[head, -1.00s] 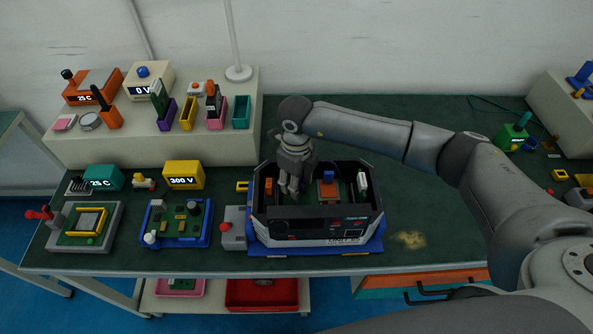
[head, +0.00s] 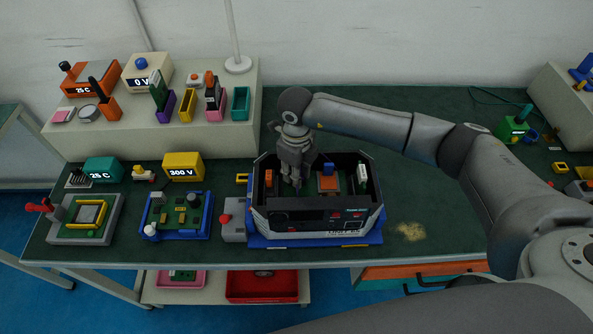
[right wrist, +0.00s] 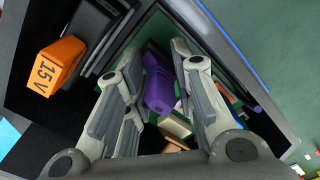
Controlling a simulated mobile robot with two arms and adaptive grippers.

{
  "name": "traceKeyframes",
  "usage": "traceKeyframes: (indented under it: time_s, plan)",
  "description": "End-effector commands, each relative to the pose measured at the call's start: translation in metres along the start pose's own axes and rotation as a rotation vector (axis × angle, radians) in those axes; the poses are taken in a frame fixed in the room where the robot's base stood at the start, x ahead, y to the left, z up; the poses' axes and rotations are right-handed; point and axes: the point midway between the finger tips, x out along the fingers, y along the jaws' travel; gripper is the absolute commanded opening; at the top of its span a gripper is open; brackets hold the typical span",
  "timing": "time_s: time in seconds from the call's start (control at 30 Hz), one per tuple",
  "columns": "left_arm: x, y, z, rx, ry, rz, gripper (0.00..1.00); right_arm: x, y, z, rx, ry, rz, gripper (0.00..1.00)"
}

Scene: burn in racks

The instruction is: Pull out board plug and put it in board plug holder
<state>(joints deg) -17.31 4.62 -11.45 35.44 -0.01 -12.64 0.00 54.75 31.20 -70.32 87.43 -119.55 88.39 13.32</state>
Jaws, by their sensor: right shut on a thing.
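A purple plug (right wrist: 159,88) shows in the right wrist view between the fingers of my right gripper (right wrist: 160,85). I take it to be the board plug; it is hidden in the head view. It is inside the open black box (head: 318,219), close to a green board. My right gripper (head: 292,186) points down into the left half of this box and is shut on the plug. I cannot tell whether the plug is still seated. I cannot tell which of the small holders is the board plug holder. My left gripper is not in view.
On the back-left shelf stand a purple holder (head: 165,105) with a board, a yellow holder (head: 187,106), a pink holder (head: 214,121) and a teal holder (head: 240,104). An orange 15 V block (right wrist: 54,66) is beside the gripper. Table right of the box is mostly clear.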

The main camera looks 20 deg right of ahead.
Motion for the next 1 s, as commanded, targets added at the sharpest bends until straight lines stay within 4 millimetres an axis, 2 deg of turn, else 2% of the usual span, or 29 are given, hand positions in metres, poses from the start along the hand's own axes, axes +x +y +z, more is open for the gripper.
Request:
traceKeyframes:
  time_s: [1.0]
  plan:
    - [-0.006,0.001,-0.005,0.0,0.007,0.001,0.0,-0.016,-0.002,0.002,0.005,-0.007,-0.002,0.0]
